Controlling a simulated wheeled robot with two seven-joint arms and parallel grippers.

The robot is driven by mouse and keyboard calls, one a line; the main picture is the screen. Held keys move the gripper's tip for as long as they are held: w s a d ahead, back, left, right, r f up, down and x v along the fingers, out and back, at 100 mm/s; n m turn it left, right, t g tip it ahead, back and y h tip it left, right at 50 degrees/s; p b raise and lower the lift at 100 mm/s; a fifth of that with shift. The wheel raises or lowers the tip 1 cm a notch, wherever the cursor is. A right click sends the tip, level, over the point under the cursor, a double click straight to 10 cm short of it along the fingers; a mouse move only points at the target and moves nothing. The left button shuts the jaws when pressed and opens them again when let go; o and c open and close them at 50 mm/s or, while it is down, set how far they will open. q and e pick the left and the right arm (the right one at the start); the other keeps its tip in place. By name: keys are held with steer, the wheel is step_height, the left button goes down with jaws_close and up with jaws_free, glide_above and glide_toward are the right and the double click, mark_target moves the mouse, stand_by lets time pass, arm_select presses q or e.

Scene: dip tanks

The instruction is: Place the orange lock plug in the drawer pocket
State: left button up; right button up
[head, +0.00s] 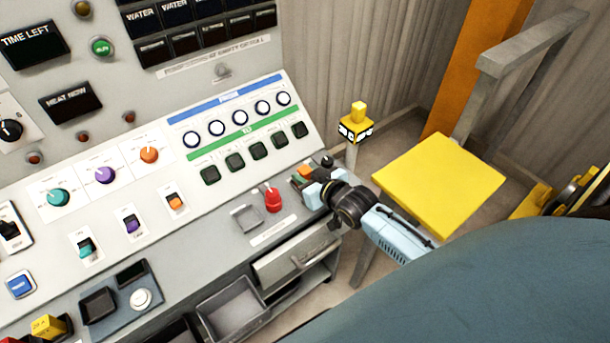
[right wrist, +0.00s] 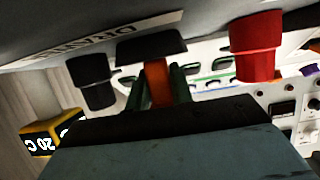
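The orange lock plug (right wrist: 157,82) shows in the right wrist view between the two dark fingers of my right gripper (right wrist: 160,88), with a finger close against each side. Its far end meets a dark block (right wrist: 150,43) on the grey panel. In the head view my right gripper (head: 315,182) is at the console's right end, by an orange patch (head: 304,171), and hides part of this spot. My left gripper is not in view.
A red knob (head: 272,200) stands left of my right gripper and also shows in the wrist view (right wrist: 256,48). A black knob (head: 327,160) is just behind. A yellow-topped post (head: 356,123) and a yellow seat (head: 440,184) stand right. An open grey bin (head: 233,309) is below.

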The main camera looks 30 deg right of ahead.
steer(key=o, duration=0.4)
steer(key=shift+r, duration=0.25)
steer(key=p+v, duration=0.2)
steer(key=v, duration=1)
